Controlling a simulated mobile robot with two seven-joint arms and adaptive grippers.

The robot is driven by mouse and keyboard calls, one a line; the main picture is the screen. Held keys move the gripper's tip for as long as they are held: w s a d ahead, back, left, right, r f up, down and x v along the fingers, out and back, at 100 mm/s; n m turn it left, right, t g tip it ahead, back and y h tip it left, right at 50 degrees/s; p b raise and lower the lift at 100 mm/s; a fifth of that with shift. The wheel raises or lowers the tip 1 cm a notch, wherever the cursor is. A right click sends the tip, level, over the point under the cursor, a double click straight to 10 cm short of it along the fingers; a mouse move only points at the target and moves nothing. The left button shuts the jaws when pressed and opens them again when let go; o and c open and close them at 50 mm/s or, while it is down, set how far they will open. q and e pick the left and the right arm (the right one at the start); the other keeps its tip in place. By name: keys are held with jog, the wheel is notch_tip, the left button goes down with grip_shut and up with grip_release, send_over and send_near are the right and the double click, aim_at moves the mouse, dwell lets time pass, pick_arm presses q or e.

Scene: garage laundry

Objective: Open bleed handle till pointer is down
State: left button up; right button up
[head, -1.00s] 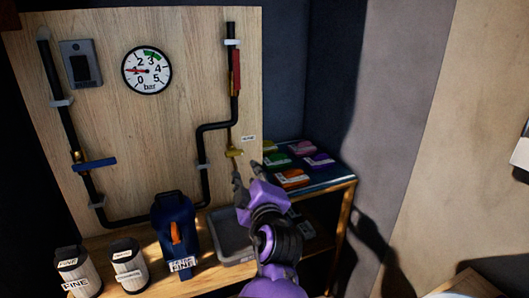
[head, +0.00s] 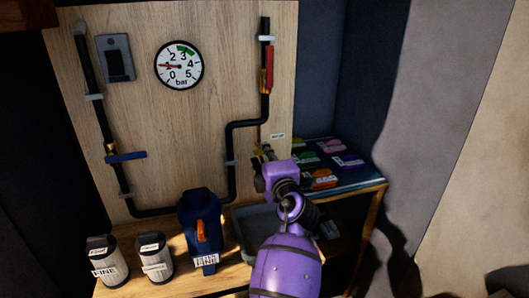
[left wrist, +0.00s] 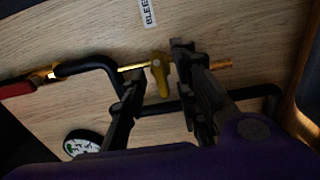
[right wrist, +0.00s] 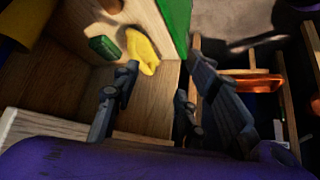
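The brass bleed handle (left wrist: 160,78) sits on a thin brass pipe under a "BLEED" label (left wrist: 148,12) in the left wrist view. My left gripper (left wrist: 158,88) is open, with a finger on either side of the handle; I cannot tell whether either touches it. In the head view my left gripper (head: 266,152) mostly hides the handle. The round bar gauge (head: 179,65) has a red pointer directed left, near 1. My right gripper (right wrist: 152,95) is open and empty in the right wrist view, and is out of the head view.
A blue lever (head: 126,156) is on the left pipe and a red lever (head: 269,66) on the right pipe. A blue container (head: 200,225), white canisters (head: 101,262) and a grey tray (head: 252,228) stand below. Coloured packets (head: 320,178) lie on the shelf at right.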

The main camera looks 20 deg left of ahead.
pick_arm(q)
jog(key=shift+w+a+f, duration=0.1)
jog(key=shift+w+a, duration=0.1)
jog(key=shift+w, duration=0.1)
pick_arm(e)
jog(key=shift+a, duration=0.1)
pick_arm(q)
grip_shut()
jog(key=n+b, duration=0.2)
jog(key=b, duration=0.6)
jog(key=shift+n+b, duration=0.35)
jog(key=shift+n, duration=0.05)
pick_arm(e)
notch_tip(320, 180, down, 8)
jog(key=s+a, duration=0.1)
jog(key=shift+s+r+g, duration=0.2)
jog(key=shift+s+g, duration=0.05)
jog(key=shift+g, duration=0.05)
jog(key=shift+s, duration=0.15)
